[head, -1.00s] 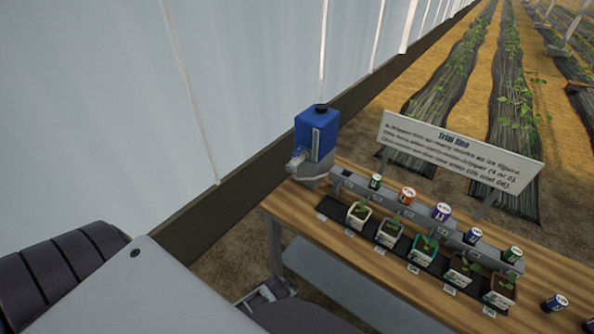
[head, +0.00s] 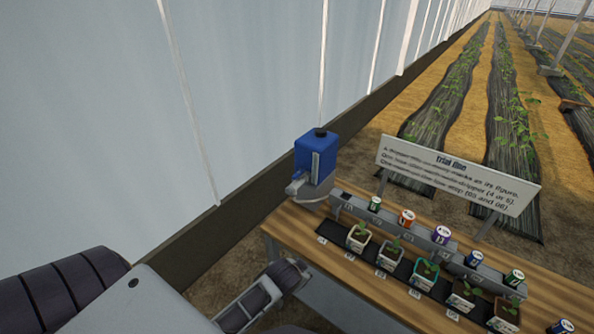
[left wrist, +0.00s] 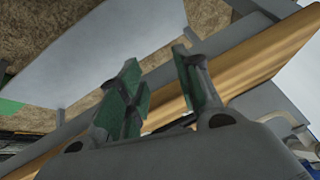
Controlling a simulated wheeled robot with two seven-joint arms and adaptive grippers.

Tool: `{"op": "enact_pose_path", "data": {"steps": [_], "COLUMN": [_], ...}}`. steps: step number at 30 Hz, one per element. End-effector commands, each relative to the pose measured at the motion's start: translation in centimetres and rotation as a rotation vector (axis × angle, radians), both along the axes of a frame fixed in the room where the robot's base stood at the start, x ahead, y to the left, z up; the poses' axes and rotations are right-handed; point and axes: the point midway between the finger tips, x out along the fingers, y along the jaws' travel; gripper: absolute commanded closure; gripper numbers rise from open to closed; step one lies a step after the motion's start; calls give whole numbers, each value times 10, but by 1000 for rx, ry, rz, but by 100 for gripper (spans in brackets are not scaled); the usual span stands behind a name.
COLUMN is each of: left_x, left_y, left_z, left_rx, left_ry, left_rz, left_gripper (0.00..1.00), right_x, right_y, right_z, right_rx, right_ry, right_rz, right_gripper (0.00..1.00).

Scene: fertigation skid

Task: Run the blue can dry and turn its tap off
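The blue can (head: 317,152) stands upright on a grey base at the far left end of the wooden bench, with a dark cap on top and a pale level strip down its side. Its grey tap (head: 296,186) sticks out at the lower left; its handle setting is too small to tell. The liquid level cannot be read. My left gripper (left wrist: 157,62) is open and empty, its green-padded fingers apart near the bench's wooden edge. In the head view my left arm is low beside the bench's front left corner, apart from the can. My right gripper is not in view.
A grey rail with several numbered dripper caps (head: 406,217) runs along the bench (head: 290,222). Several potted seedlings (head: 424,273) stand on a black strip in front. A sign (head: 458,175) stands behind. A pale wall (head: 250,90) rises at the left.

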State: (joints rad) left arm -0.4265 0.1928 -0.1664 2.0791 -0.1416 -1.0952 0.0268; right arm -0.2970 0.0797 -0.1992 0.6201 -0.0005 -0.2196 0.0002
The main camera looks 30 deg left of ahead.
Motion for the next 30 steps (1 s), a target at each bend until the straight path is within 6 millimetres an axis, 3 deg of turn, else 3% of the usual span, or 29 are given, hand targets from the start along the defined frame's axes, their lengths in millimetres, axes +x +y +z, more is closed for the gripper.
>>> {"op": "enact_pose_path", "data": {"steps": [3, 17, 24, 30], "left_x": [15, 95, 149, 180], "left_y": [2, 12, 5, -14], "left_z": [27, 104, 179, 246], "left_rx": [24, 173, 302, 418], "left_ry": [-63, -387, -664, -894], "left_rz": [-11, -117, -250, -398], "left_gripper": [66, 66, 66, 66], "right_x": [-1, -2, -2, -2], "right_y": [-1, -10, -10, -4], "right_z": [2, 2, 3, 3], "right_rx": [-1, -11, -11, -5], "right_ry": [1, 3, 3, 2], "right_rz": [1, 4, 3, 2], "right_gripper": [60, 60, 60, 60]}}
